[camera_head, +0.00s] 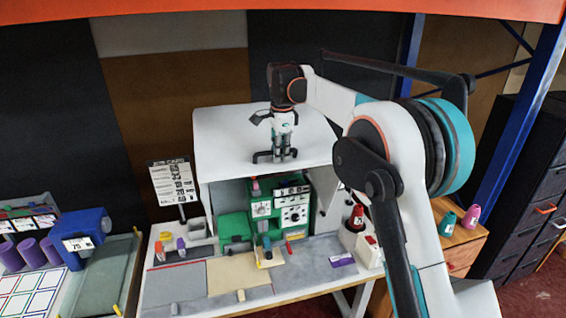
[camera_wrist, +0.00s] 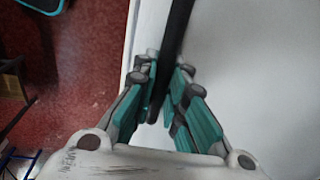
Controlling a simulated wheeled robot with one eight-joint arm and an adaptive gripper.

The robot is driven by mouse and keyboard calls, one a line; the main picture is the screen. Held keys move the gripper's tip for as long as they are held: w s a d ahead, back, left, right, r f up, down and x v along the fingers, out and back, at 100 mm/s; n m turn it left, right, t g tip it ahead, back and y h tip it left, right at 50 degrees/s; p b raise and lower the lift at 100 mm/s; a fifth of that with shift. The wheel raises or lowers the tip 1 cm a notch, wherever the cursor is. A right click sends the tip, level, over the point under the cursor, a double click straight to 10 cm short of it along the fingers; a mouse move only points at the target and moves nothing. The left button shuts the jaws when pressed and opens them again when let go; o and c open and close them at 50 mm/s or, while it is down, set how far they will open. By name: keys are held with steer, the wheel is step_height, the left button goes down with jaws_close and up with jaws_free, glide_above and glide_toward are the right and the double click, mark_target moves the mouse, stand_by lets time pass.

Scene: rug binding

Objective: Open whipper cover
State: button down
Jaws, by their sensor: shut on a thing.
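The white whipper cover (camera_head: 235,137) stands above the bench as a broad, sloping panel, with the green machine (camera_head: 262,212) showing beneath its front edge. A black bar handle (camera_head: 259,157) sits near that front edge. My gripper (camera_head: 283,154) points down at the cover and is shut on the handle. In the wrist view, the dark handle (camera_wrist: 177,28) runs between the fingers of my gripper (camera_wrist: 165,90), beside the pale cover surface (camera_wrist: 250,70). The fingers hide part of the handle.
The grey bench top (camera_head: 220,276) carries small blocks and a purple piece (camera_head: 342,260). A job card (camera_head: 173,181) stands at the left of the cover. A blue device (camera_head: 83,232) is farther left. Thread cones (camera_head: 471,216) stand on a wooden cabinet at right.

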steer(key=w+r+p, duration=0.1)
steer(key=r, duration=0.1)
steer(key=w+a+r+p, duration=0.1)
steer(key=w+r+p, duration=0.1)
steer(key=shift+w+r, duration=0.1)
steer(key=shift+r, duration=0.15)
steer(key=shift+w+a+r+p, duration=0.15)
steer(key=shift+w+r+p, duration=0.25)
steer(key=shift+w+r, duration=0.15)
steer(key=c, duration=1.6)
jaws_free()
steer(key=shift+c, duration=0.2)
step_height(320, 180, up, 8)
steer(key=shift+s+f, duration=0.25)
steer(key=shift+s, duration=0.2)
steer(key=shift+d, duration=0.2)
